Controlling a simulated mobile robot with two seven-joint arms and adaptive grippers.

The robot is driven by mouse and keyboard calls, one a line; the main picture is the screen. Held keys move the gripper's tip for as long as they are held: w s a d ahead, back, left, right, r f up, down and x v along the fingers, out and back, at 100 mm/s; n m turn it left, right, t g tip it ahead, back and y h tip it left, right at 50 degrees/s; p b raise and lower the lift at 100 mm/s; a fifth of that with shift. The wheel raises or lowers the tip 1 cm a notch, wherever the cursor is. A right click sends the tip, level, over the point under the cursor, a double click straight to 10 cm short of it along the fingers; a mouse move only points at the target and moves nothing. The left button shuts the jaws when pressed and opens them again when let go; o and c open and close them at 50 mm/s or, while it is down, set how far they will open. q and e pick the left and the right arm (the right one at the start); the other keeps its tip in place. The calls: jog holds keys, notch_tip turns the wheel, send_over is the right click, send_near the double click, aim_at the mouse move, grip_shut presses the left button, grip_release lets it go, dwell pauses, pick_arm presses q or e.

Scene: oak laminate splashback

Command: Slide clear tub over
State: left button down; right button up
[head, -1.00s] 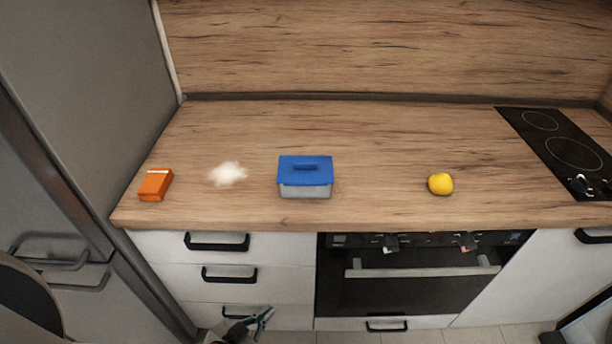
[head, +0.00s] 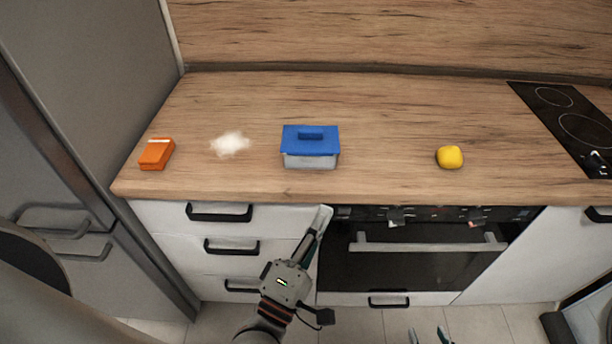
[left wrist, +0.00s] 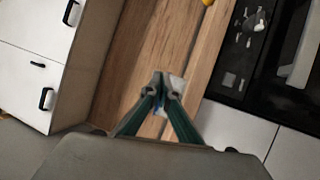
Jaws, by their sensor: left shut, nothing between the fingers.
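The clear tub (head: 312,161) with a blue handled lid (head: 311,139) stands upright on the wooden counter, near its front edge. My left gripper (head: 324,212) is shut and empty in front of the counter edge, below the tub and apart from it in the head view. In the left wrist view the closed fingertips (left wrist: 163,88) point towards the counter; a pale and blue patch behind them is mostly hidden. My right gripper (head: 427,337) shows only its two fingertips, spread apart, at the bottom edge of the head view.
On the counter (head: 385,120), an orange box (head: 156,154) and a white powdery patch (head: 230,144) lie left of the tub. A yellow object (head: 449,157) and a black hob (head: 572,122) are to the right. The counter beside the tub is clear. Drawer and oven handles stick out below.

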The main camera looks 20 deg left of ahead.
pick_arm(q)
notch_tip(320, 180, up, 2)
jog(key=a+n+y, duration=0.3)
jog(key=n+y, duration=0.3)
jog(key=n, duration=0.6)
jog(key=n+g+y+b, duration=0.2)
jog(key=n+g+y, duration=0.1)
jog(key=n, duration=0.8)
send_near(306, 164)
jog(key=p+x, duration=0.1)
jog(key=x, duration=0.1)
jog(key=p+x, duration=0.1)
jog(key=x, duration=0.2)
jog(key=shift+w+r, duration=0.2)
jog(key=shift+r, duration=0.05)
jog(key=shift+w+a, duration=0.2)
jog(key=shift+w, duration=0.4)
jog(key=shift+w+f, duration=0.1)
jog(key=shift+x, duration=2.05)
jog(key=shift+f, duration=0.15)
